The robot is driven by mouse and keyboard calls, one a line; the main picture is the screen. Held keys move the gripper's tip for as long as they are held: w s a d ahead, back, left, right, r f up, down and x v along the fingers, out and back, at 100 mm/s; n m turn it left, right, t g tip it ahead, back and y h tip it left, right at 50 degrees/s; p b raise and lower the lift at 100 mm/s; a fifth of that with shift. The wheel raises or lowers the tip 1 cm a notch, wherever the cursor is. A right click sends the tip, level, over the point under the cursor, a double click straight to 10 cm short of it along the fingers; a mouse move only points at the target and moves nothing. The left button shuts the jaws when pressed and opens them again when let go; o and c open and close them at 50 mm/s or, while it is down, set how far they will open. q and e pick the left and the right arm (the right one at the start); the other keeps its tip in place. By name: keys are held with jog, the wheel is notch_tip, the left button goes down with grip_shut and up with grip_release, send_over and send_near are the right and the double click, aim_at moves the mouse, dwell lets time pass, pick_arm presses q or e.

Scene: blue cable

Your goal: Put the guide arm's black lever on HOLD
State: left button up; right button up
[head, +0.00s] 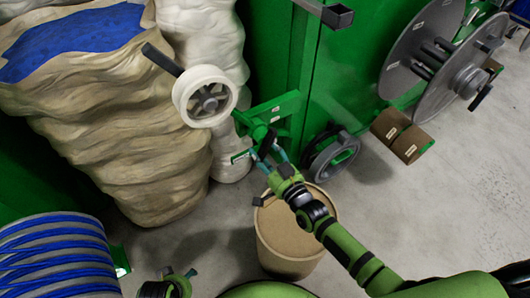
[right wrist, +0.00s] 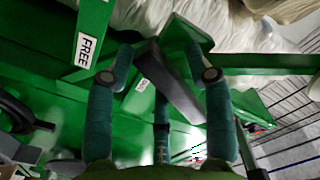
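The black lever (right wrist: 172,84) is on the green guide arm (head: 272,108). In the right wrist view it slants from upper left to lower right, between my right gripper's teal fingers. A white FREE label (right wrist: 88,47) is on the green plate left of the lever. A second small label (right wrist: 143,85) sits just beside the lever, partly covered and unreadable. My right gripper (head: 269,153) is at the guide arm's lower end; in the wrist view (right wrist: 160,62) its fingers are apart around the lever, and I cannot tell whether they touch it. My left gripper (head: 178,278) is only partly visible at the bottom edge.
A white roller (head: 205,95) stands left of the guide arm. A brown drum (head: 285,232) is below my right gripper. A blue cable reel (head: 55,255) is at lower left, wrapped sacks (head: 120,140) behind it. Grey reels (head: 440,55) are at upper right.

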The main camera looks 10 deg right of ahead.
jog(key=v, duration=1.2)
dwell(0.5)
